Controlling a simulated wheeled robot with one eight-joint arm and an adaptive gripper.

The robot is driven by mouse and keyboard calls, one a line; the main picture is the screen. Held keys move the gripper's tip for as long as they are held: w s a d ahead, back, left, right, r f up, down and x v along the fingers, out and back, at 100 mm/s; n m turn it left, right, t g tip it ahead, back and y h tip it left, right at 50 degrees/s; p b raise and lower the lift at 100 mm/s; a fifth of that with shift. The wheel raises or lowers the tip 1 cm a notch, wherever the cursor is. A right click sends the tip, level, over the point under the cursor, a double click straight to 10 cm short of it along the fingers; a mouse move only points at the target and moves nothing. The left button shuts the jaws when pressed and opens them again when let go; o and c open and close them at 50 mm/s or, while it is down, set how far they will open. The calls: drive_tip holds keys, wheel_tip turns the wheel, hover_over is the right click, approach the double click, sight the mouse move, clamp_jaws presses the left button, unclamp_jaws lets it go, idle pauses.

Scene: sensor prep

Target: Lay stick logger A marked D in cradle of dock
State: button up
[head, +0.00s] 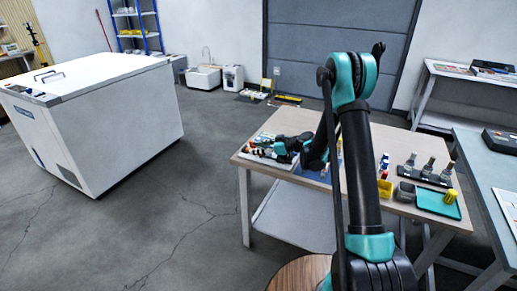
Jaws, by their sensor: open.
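My gripper (272,150) is at the left end of the wooden-topped table (405,208), low over a white tray (248,157) with several small dark, white and orange items (262,140) in it. Its fingers are small and dark here; I cannot make out anything held in them. Stick logger A and its mark D cannot be told apart at this size, and my gripper and arm hide part of the tray. I cannot tell for sure which thing is the dock or where its cradle is. A blue mat (314,181) shows partly behind my arm.
On the table's right stand a black rack (425,177) with several grey upright pieces, a dark grey bin (405,193), a yellow bin (385,189), small bottles (384,165), and a teal tray (436,205) with a yellow cylinder (450,196). A white chest freezer (110,115) stands left; floor between is clear.

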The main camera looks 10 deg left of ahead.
drive_tip(key=shift+d+f, duration=0.15)
drive_tip(key=shift+d, duration=0.1)
drive_tip(key=shift+w+d+r, duration=0.1)
drive_tip(key=shift+d+r, duration=0.05)
drive_tip(key=shift+r, duration=0.3)
drive_tip(key=shift+a+r, duration=0.15)
drive_tip(key=shift+r, duration=1.2)
drive_tip(key=shift+a+r, duration=0.1)
drive_tip(key=shift+r, duration=1.2)
